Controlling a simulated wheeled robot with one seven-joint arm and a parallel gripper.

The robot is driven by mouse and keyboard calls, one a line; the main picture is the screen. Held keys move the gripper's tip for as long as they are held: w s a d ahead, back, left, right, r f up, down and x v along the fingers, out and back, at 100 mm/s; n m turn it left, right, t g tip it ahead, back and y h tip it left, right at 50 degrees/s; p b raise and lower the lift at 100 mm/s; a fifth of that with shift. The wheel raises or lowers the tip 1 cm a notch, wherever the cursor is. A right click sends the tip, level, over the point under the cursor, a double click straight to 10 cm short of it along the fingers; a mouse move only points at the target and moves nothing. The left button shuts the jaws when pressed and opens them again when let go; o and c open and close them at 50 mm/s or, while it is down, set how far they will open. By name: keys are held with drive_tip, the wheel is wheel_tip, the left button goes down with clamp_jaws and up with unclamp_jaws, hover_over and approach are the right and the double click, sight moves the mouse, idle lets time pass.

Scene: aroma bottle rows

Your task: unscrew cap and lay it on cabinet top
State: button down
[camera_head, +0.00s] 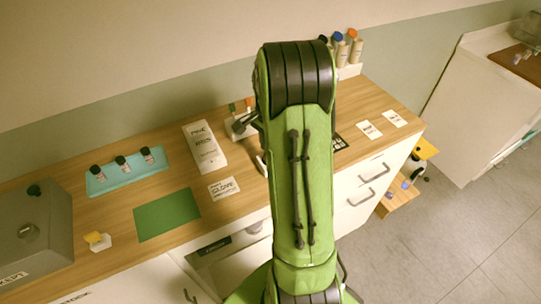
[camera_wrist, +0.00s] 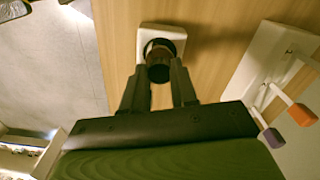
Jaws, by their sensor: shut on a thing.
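In the wrist view my gripper (camera_wrist: 158,76) is shut on the dark cap (camera_wrist: 158,72) of a small brown bottle (camera_wrist: 160,50). The bottle stands in or on a white square holder (camera_wrist: 146,32) on the wooden cabinet top (camera_wrist: 215,50). I cannot tell whether the cap is still seated on the bottle. In the head view my green arm hides the gripper, the held cap and this bottle. The cabinet top (camera_head: 95,188) also shows there, with bare patches left of my arm.
Several black-capped bottles stand in a turquoise tray (camera_head: 136,176). A white box (camera_head: 205,147), a green mat (camera_head: 167,215) and a grey case (camera_head: 40,235) lie left of my arm. A rack (camera_head: 349,71) stands behind it. In the wrist view a white rack (camera_wrist: 258,70) stands right.

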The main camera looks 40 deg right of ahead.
drive_tip(key=n, duration=0.8)
drive_tip(key=shift+n, duration=0.3)
drive_tip(key=n, duration=0.9)
drive_tip(key=c, duration=1)
unclamp_jaws()
